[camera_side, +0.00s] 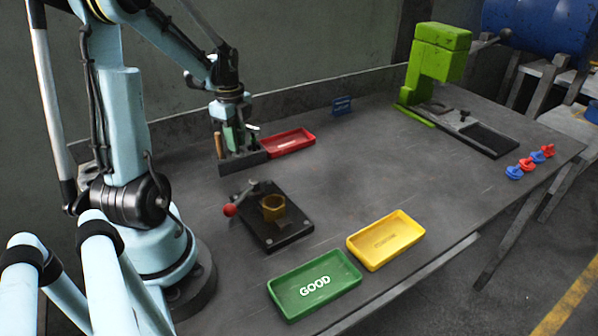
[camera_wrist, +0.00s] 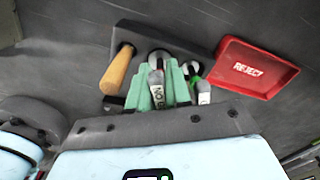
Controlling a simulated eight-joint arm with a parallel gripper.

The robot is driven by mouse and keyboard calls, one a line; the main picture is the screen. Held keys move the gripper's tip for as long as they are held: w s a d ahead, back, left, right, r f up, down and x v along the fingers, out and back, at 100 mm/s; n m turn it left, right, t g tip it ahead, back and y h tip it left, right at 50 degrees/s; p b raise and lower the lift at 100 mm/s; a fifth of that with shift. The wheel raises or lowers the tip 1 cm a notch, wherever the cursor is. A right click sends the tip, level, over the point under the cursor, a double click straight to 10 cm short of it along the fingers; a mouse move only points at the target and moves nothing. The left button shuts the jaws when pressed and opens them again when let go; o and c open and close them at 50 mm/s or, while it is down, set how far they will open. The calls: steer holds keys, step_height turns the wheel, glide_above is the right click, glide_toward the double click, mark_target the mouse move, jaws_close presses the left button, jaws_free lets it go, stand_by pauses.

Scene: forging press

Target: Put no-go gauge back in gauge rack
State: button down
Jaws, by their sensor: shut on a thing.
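My gripper (camera_side: 233,138) is at the dark gauge rack (camera_side: 242,162) on the far left of the table. In the wrist view, its green fingers (camera_wrist: 160,68) are shut on the no-go gauge (camera_wrist: 156,84), whose grey handle reads "NO GO" in part. The gauge's far end lies at the gauge rack (camera_wrist: 200,32); I cannot tell whether it is seated. A second grey-handled gauge (camera_wrist: 203,92) stands just right of the fingers. A wooden-handled tool (camera_wrist: 117,68) stands in the rack to the left.
The red reject tray (camera_side: 288,142) lies right beside the rack. A black fixture (camera_side: 285,232) with a red-knobbed lever stands nearer, with the yellow tray (camera_side: 385,240) and green GOOD tray (camera_side: 315,284) in front. A green press (camera_side: 436,60) stands back right. The table's middle is clear.

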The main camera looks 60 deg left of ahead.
steer(key=shift+f, duration=0.3)
stand_by(0.4)
steer(key=c, duration=1)
jaws_free()
steer(key=shift+r, duration=5.05)
